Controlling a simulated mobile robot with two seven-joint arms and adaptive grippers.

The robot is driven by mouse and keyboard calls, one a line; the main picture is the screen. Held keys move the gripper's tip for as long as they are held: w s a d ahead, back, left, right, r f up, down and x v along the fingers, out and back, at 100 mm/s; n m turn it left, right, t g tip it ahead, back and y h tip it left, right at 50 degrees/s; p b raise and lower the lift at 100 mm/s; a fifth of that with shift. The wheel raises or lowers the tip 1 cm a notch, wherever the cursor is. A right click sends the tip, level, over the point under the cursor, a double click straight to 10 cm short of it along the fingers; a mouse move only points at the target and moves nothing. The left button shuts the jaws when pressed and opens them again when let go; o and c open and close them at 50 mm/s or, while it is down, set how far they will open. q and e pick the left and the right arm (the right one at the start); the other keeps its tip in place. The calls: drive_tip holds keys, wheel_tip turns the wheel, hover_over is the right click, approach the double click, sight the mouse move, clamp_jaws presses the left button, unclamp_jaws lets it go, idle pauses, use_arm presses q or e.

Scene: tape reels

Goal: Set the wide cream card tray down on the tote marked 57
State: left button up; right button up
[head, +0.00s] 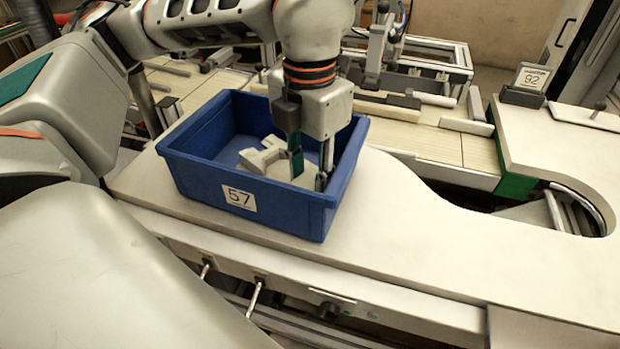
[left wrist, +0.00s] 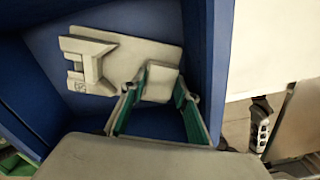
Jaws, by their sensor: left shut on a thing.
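The blue tote marked 57 (head: 270,204) stands on the pale counter, its label facing me. The cream card tray (head: 262,157) is down inside the tote in the head view, partly hidden behind my left gripper. In the left wrist view the cream tray (left wrist: 120,58) shows as a flat plate with a raised notched piece at its left and a block at its right. My left gripper (head: 309,178) reaches down into the tote. Its green-lined fingers (left wrist: 160,108) are shut on the tray's block. I cannot tell whether the tray touches the tote floor. My right gripper is not in view.
The pale counter (head: 430,250) is clear to the right of the tote, up to a curved cutout. A small sign marked 92 (head: 532,77) stands at the back right. Conveyor frames and rails (head: 420,65) lie behind the tote.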

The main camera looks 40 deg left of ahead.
use_arm(q)
drive_tip(key=shift+f, duration=0.45)
drive_tip(key=shift+f, duration=0.15)
drive_tip(key=o, duration=0.9)
wheel_tip(320, 180, up, 12)
drive_tip(key=shift+r+p, duration=0.2)
drive_tip(key=shift+p, duration=0.55)
